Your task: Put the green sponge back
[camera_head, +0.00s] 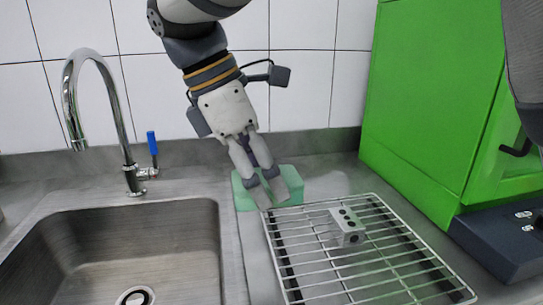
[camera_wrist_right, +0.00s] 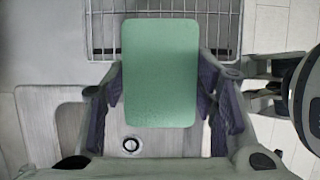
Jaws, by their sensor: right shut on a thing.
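The green sponge (camera_head: 293,183) is at the back of the counter, between the sink and the drying rack. My right gripper (camera_head: 268,192) reaches down from above and is shut on it, covering its middle in the head view. In the right wrist view the sponge (camera_wrist_right: 160,72) shows as a flat green block between the two fingers of the gripper (camera_wrist_right: 161,88). I cannot tell whether its underside touches the counter. My left gripper is not in view.
A steel sink (camera_head: 120,245) with a tall tap (camera_head: 122,135) is at left. The wire rack (camera_head: 385,280) in front of the sponge carries a grey metal block (camera_head: 346,228). A large green housing (camera_head: 425,110) stands at right. A tiled wall (camera_head: 305,95) closes the back.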

